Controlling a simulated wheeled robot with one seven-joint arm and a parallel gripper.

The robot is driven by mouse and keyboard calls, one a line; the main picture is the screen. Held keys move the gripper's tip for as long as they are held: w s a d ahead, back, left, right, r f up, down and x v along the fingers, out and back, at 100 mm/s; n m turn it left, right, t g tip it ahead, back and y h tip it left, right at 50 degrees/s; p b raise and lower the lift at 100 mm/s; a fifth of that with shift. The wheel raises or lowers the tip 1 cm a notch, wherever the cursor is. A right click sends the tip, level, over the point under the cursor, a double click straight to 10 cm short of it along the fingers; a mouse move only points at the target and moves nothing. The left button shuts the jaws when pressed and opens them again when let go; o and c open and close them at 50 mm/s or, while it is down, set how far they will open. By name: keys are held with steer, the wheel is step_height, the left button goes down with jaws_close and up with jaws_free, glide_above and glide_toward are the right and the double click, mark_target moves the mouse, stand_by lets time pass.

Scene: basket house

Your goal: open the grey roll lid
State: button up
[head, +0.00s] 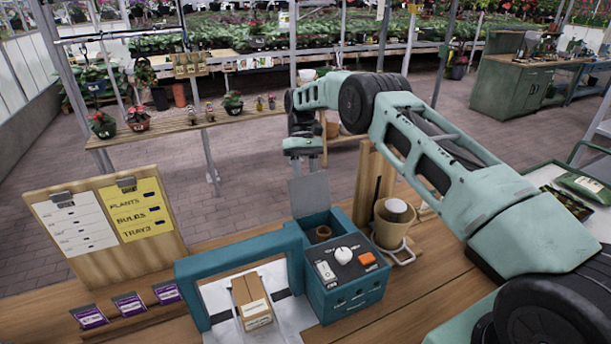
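A teal box-shaped machine (345,298) stands on the wooden counter, with a white knob, an orange button and a small white label on its sloped front. The grey roll lid (309,194) stands raised, close to upright, at the back left of the machine. The compartment in front of it is uncovered, and a brown roll (323,232) shows inside. My gripper (303,162) is above and behind the lid's top edge. I cannot tell whether it touches the lid. Its fingers are too small and dark to tell their opening.
A teal frame (238,262) with a small brown box (252,302) under it stands left of the machine. A tan pot (392,224) in a wire holder and a wooden post (368,185) stand close on the right. A clipboard stand (108,222) is at the left.

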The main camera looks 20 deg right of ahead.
step_height(320, 180, up, 10)
steer(key=b, duration=0.4)
stand_by(0.3)
